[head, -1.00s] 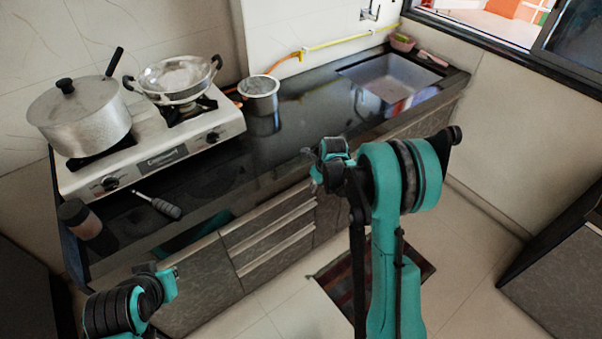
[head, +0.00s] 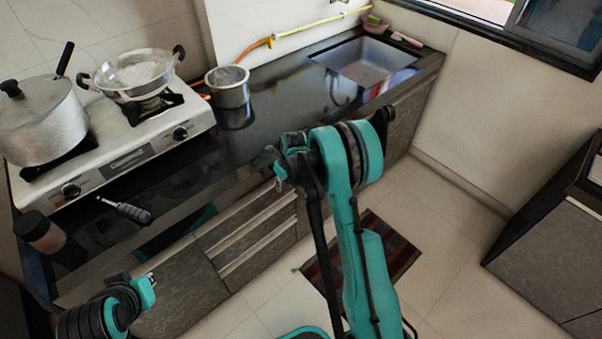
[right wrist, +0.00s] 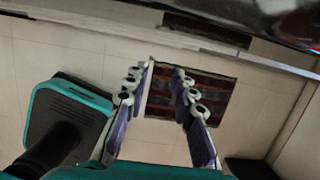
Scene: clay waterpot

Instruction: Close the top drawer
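The drawer stack is under the dark counter in the head view, with pale strips along the drawer fronts. The top drawer (head: 245,222) is the uppermost front, just below the counter edge; I cannot tell whether it stands slightly out. My right gripper (head: 279,168) is in front of the counter edge, near the right end of the stack. The right wrist view shows this gripper (right wrist: 160,72) with its fingers apart and nothing between them. My left gripper (head: 148,287) is low at the left, in front of the cabinet; its fingers are too small to judge.
A stove (head: 120,150) with a lidded pot (head: 42,122) and a pan (head: 132,75) stands on the counter. A steel container (head: 229,90), a sink (head: 365,62) and a brown jar (head: 40,232) are there too. A striped mat (head: 390,250) lies on open floor.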

